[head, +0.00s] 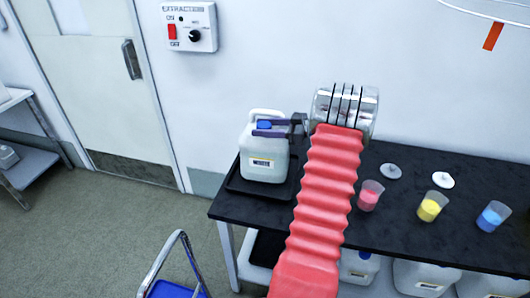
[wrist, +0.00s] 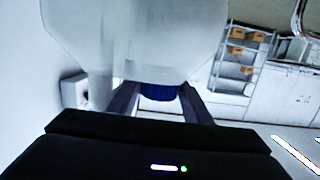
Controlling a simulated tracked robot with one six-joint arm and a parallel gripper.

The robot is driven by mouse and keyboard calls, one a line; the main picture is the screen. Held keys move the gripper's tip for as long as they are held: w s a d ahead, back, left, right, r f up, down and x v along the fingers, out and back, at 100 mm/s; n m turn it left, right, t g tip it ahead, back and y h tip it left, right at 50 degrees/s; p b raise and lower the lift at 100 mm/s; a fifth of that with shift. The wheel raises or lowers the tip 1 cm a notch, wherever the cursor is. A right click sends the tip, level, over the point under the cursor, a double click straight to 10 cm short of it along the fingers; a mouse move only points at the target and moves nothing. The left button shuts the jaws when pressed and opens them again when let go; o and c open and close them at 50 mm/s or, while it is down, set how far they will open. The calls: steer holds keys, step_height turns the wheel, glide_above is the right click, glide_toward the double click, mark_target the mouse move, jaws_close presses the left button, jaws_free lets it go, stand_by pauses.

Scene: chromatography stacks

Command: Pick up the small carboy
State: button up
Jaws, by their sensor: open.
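The small carboy (head: 265,152) is a white jug with a blue cap, a handle on top and a label on its front. It stands upright in a black tray (head: 238,184) at the left end of the black bench. My gripper (head: 256,128) reaches in from the right at cap height, its dark fingers open around or beside the blue cap (head: 264,125). In the wrist view the pale carboy body (wrist: 140,35) fills the upper middle, and the blue cap (wrist: 160,91) shows between the two fingers. Whether the fingers touch the cap cannot be told.
Beakers of red (head: 369,196), yellow (head: 431,207) and blue (head: 493,216) stand on the bench (head: 400,234) right of my arm, with two small discs behind. Larger carboys (head: 425,277) sit on the shelf below. A blue chair (head: 175,288) stands front left. The wall is close behind.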

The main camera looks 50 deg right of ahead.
steer(key=shift+c, duration=0.4)
jaws_close()
stand_by(0.4)
steer(key=shift+r, duration=0.1)
